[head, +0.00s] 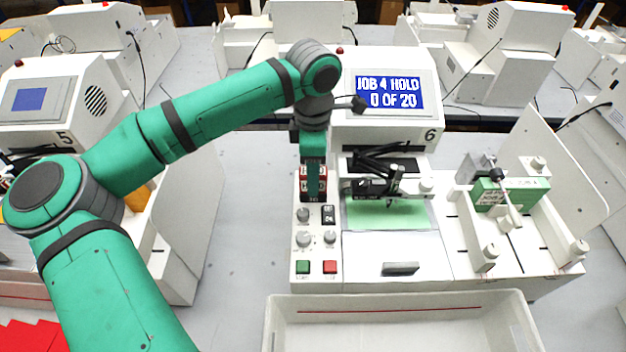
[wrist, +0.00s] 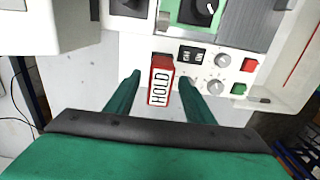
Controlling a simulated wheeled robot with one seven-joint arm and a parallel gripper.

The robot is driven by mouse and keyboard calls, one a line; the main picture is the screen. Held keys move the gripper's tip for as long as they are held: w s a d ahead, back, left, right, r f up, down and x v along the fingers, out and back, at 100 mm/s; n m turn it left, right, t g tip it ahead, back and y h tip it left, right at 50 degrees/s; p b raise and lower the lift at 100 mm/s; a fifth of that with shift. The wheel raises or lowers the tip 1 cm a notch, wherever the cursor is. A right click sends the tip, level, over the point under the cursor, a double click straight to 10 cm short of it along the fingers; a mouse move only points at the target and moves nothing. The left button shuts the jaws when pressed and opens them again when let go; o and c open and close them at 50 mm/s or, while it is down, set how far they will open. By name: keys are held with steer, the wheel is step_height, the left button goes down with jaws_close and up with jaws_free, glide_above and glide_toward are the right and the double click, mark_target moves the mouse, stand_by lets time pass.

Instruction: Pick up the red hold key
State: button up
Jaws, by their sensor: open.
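The red hold key (head: 322,185) is a block with a white label at the upper left of plotter 6's control panel. In the head view my gripper's green finger covers its middle. In the wrist view the hold key (wrist: 161,72) shows its red top and a white face reading HOLD. My gripper (head: 313,188) comes down from above at the key. In the wrist view my gripper (wrist: 160,82) is open, with one finger on each side of the key and visible gaps between. I see no finger touching it.
Plotter 6's screen (head: 390,93) reads JOB 4 HOLD, 0 OF 20. Knobs (head: 303,239), a green button (head: 303,267) and a red button (head: 330,267) sit below the key. The pen carriage (head: 380,187) is close on the right. A white bin (head: 400,301) stands in front.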

steer(key=shift+c, duration=0.2)
steer(key=c, duration=1.1)
